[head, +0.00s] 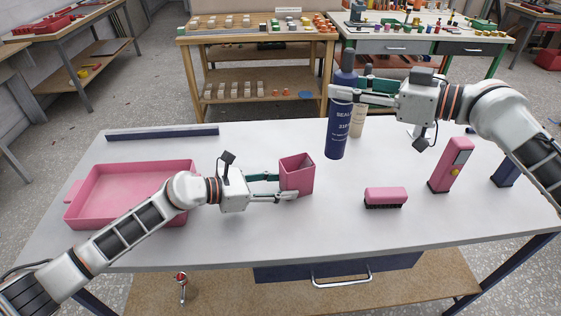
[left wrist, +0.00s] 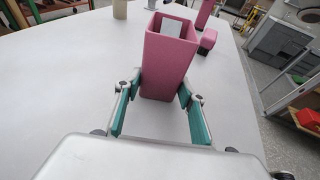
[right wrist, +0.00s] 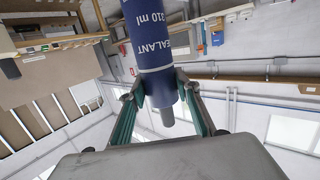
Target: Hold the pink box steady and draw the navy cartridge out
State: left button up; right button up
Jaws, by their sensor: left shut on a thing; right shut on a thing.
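The pink box (head: 297,178) stands upright and open-topped on the table, and it also shows in the left wrist view (left wrist: 165,68). My left gripper (head: 283,186) is shut on its lower sides, with a finger on each side (left wrist: 160,97). The navy cartridge (head: 338,132), with white lettering, is upright and outside the box, behind and to its right in the head view. My right gripper (head: 340,94) is shut around the cartridge near its upper end, and the right wrist view shows the cartridge (right wrist: 152,45) between the fingers. I cannot tell how far its bottom is above the table.
A pink tray (head: 130,200) lies at left, with a dark navy bar (head: 160,133) behind it. A beige cylinder (head: 357,120) stands behind the cartridge. A pink brush (head: 385,197) and a pink upright device (head: 451,166) stand at right. The front middle of the table is clear.

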aim_at(351, 72)
pick_arm(q)
jog(key=o, duration=1)
jog(key=v, duration=1.1)
jog(key=shift+s+a+r, duration=0.1)
jog(key=shift+s+a, duration=0.05)
jog(key=shift+a, duration=0.15)
jog(key=shift+a+r, duration=0.15)
jog(key=shift+r, duration=0.2)
pick_arm(e)
jog(key=shift+r, duration=0.3)
jog(key=shift+r+p, duration=2.35)
jog(key=shift+p, duration=0.3)
pick_arm(q)
notch_tip(351, 72, up, 5)
jog(key=shift+r, duration=0.1)
pick_arm(e)
jog(key=shift+f, duration=0.1)
